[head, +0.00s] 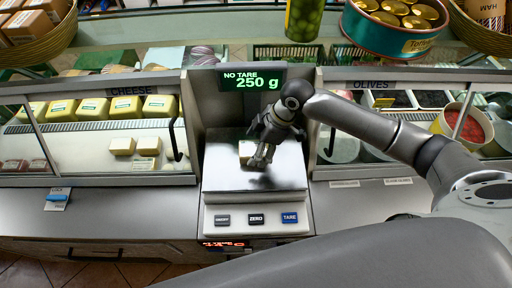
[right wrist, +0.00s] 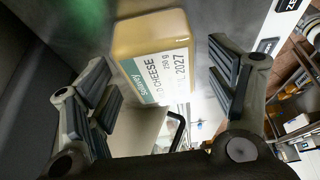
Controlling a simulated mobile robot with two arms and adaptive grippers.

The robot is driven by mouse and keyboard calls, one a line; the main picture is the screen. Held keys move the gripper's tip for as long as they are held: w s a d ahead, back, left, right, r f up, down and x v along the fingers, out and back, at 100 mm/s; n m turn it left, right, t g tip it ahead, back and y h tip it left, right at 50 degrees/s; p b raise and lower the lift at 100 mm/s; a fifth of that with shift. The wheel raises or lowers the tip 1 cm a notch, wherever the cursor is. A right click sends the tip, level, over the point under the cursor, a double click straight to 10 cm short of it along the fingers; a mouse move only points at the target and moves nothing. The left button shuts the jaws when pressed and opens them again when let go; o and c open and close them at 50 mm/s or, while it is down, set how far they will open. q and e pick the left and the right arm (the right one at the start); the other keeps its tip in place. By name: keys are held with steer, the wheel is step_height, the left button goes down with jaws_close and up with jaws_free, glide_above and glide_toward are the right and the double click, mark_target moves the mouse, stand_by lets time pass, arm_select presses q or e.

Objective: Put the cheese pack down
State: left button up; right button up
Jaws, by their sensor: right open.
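The cheese pack (head: 246,149) is a small yellow block lying on the steel plate of the scale (head: 225,177), partly hidden behind my right gripper (head: 262,158). The scale's display (head: 250,79) reads NO TARE, 250 g. In the right wrist view the cheese pack (right wrist: 152,48) shows a white and green label with "CHEESE", "250 g" and "2027". My right gripper's fingers (right wrist: 165,90) are spread apart, one on each side of the pack, with a visible gap at the right. My left gripper is not in view.
A glass cheese case (head: 100,130) with several yellow packs stands left of the scale. An olives case (head: 400,110) stands at the right. Buttons (head: 256,218) line the scale's front. A jar (head: 304,18) and a tin (head: 395,25) stand above. The counter (head: 120,208) at left is mostly clear.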

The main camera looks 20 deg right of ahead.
steer(key=b+v, duration=0.2)
steer(key=v, duration=0.9)
steer(key=shift+s, duration=0.15)
